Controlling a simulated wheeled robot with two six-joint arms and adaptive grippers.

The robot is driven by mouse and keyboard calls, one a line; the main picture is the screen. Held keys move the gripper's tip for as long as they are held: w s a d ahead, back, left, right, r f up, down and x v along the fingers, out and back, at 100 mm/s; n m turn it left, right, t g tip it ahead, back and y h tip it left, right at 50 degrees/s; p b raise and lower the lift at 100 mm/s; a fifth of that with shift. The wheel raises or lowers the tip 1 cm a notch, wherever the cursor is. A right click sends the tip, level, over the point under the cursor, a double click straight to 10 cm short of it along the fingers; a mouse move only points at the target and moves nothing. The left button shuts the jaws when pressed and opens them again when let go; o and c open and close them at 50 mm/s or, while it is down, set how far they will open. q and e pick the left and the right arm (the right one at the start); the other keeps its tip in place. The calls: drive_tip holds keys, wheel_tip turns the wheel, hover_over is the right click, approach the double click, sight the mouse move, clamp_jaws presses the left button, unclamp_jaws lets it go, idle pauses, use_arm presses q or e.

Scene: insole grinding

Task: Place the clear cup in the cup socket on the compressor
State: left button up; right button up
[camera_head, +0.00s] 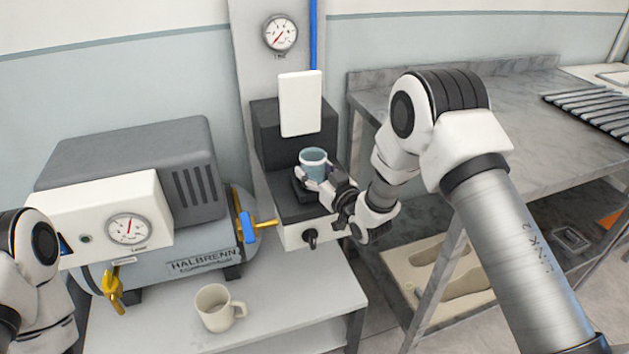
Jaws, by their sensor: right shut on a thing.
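The clear cup (313,157) looks bluish and see-through, and stands upright in the middle of the view. My right gripper (318,178) is shut on it from the right, with its fingers around the lower part. The cup is over the dark platform (296,204) of the black and white unit beside the compressor (190,262). The cup socket is hidden behind the cup and gripper, so I cannot tell if the cup rests in it. On the left, part of my left arm shows, but its gripper is out of view.
A beige mug (217,308) stands on the grey bench (285,300) in front. A white panel (300,104) rises behind the cup. A grey table (540,150) is at the right.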

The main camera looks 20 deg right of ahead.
drive_tip(key=shift+f, duration=0.95)
drive_tip(key=shift+w, duration=0.1)
drive_tip(key=o, duration=1.2)
